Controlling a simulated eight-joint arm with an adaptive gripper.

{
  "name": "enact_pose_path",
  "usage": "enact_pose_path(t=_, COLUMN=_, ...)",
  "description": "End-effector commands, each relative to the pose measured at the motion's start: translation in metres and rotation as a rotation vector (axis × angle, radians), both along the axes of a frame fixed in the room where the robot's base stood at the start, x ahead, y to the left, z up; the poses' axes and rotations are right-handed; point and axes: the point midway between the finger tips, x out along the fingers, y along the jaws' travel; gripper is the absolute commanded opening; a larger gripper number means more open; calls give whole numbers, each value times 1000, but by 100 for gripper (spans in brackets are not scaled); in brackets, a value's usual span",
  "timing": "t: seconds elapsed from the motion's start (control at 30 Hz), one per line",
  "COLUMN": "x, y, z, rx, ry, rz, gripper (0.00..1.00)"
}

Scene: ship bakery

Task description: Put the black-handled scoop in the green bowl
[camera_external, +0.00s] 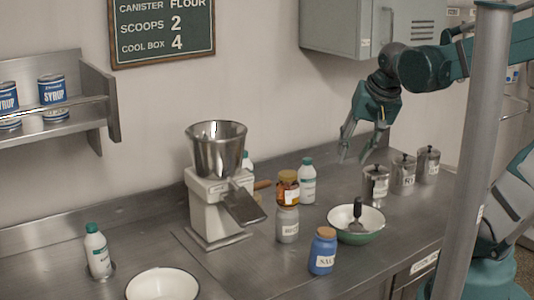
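The green bowl (359,238), white inside and green outside, sits upright on the metal counter at right of centre. The black-handled scoop (357,209) is in the bowl, its metal head low inside and its black handle pointing up above the rim. My gripper (357,156) is above and behind the bowl, fingers pointing down. It is open and empty, apart from the scoop.
Metal canisters (403,176) stand right of the bowl. A mill (216,200) and white bowl (163,286) are further left.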

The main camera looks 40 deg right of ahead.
Motion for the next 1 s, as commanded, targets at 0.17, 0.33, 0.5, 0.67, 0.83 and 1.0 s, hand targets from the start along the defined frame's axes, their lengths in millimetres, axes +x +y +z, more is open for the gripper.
enact_pose_path(t=0.17, x=-13, y=13, z=11, rx=-91, ry=-56, rz=200, gripper=30)
enact_pose_path(t=0.33, x=-24, y=23, z=19, rx=-186, ry=-107, rz=379, gripper=30)
enact_pose_path(t=0.5, x=-31, y=30, z=24, rx=-257, ry=-145, rz=500, gripper=30)
enact_pose_path(t=0.67, x=-34, y=33, z=27, rx=-288, ry=-159, rz=553, gripper=30)
enact_pose_path(t=0.83, x=-34, y=33, z=27, rx=-294, ry=-163, rz=562, gripper=30)
enact_pose_path(t=1.0, x=-34, y=33, z=27, rx=-293, ry=-162, rz=561, gripper=30)
